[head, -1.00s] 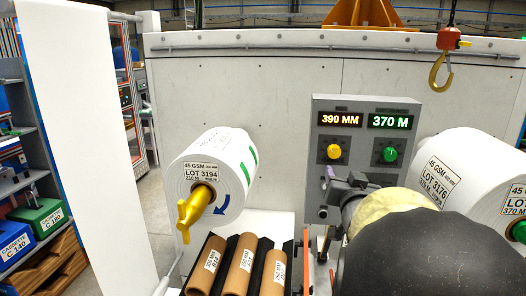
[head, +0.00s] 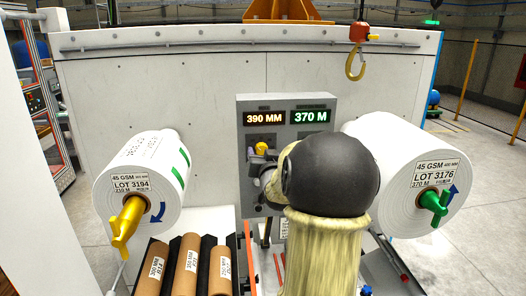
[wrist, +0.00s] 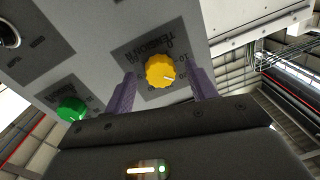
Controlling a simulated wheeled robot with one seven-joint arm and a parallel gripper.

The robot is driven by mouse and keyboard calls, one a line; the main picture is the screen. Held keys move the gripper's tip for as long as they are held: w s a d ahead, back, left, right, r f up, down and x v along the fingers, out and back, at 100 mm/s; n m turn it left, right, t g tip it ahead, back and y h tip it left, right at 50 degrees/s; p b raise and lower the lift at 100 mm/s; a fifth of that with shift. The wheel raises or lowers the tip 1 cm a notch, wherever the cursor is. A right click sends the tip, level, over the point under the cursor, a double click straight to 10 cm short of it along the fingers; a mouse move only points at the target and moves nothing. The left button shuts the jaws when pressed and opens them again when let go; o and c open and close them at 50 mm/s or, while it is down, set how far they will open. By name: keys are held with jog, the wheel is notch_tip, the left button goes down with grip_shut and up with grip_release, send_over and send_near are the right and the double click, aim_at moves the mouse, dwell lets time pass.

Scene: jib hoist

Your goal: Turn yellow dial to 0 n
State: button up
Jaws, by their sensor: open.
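The yellow dial (head: 262,148) is on the grey control panel (head: 243,112), partly covered by my gripper (head: 257,164) in the head view. In the wrist view the yellow dial (wrist: 160,70) lies between the two purple fingers of my open gripper (wrist: 164,74), with gaps on both sides. A white mark on the dial points right and slightly down in that picture. The scale around it, labelled TENSION, appears upside down and partly hidden. The green dial (wrist: 71,108) is beside it in the wrist view and hidden behind my arm in the head view.
The panel displays read 390 MM (head: 264,118) and 370 M (head: 310,117). A paper roll with a yellow handle (head: 127,220) stands left, another with a green handle (head: 434,203) right. Brown cores (head: 187,265) lie below.

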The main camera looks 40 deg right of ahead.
jog(key=c, duration=1)
jog(key=shift+f+b, duration=0.1)
jog(key=shift+b, duration=0.5)
jog(key=n+b, duration=0.3)
jog(key=b, duration=0.2)
jog(key=shift+f, duration=0.15)
jog(key=n+b, duration=0.4)
jog(key=b, duration=0.1)
jog(key=shift+n+b, duration=0.3)
jog(key=shift+n, duration=0.1)
jog(key=n+b, duration=0.4)
jog(key=n, duration=0.1)
jog(key=shift+r+g, duration=0.2)
jog(key=shift+g, duration=0.2)
jog(key=shift+r+n+h+b, duration=0.2)
jog(key=shift+n+h+b, duration=0.2)
jog(key=shift+n+b, duration=1.35)
jog(key=shift+n+p, duration=0.45)
jog(key=shift+n, duration=0.1)
